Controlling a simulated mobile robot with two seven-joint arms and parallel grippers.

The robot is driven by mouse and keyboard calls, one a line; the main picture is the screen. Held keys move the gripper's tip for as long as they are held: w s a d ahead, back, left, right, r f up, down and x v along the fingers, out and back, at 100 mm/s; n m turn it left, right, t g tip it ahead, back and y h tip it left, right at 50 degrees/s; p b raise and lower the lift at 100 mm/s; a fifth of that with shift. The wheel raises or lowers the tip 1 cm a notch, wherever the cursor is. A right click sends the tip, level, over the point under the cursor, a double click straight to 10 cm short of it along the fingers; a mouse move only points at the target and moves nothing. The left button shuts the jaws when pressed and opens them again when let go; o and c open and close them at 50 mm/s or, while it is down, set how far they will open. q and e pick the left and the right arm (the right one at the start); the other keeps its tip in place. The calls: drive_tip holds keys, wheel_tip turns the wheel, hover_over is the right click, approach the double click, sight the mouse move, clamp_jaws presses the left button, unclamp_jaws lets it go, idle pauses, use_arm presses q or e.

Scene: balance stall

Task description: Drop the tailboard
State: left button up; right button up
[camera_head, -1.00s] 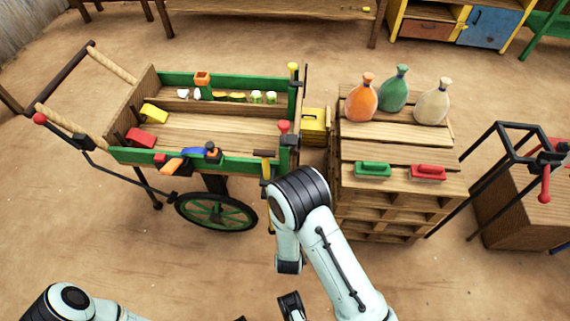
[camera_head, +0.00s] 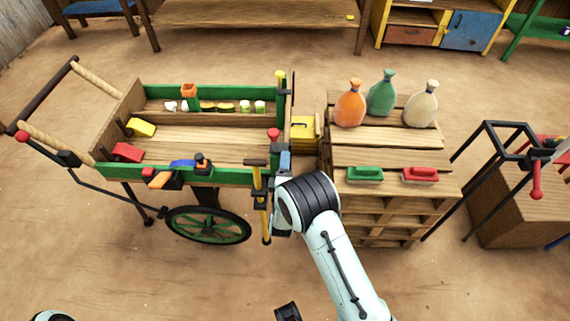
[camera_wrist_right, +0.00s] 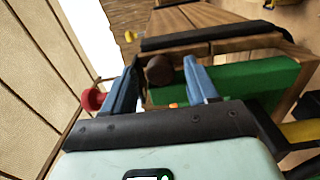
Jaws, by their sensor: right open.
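The wooden cart with green sides (camera_head: 216,175) stands at left. Its tailboard (camera_head: 289,105) stands upright at the cart's right end, between a yellow-topped post (camera_head: 279,75) and a red knob (camera_head: 274,133). My right gripper (camera_head: 285,160) is at the near end of the tailboard, just beside the red knob. In the right wrist view its blue fingers (camera_wrist_right: 160,80) are apart, with a round brown knob (camera_wrist_right: 160,68) showing between them. The red knob (camera_wrist_right: 93,99) is outside the left finger. I cannot tell whether anything touches.
A yellow box (camera_head: 304,130) sits in the narrow gap. A yellow-handled bar (camera_head: 257,185) hangs by the cart's near corner.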

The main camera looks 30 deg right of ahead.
drive_tip(key=shift+w+d, duration=0.15)
drive_tip(key=shift+w, duration=0.1)
clamp_jaws()
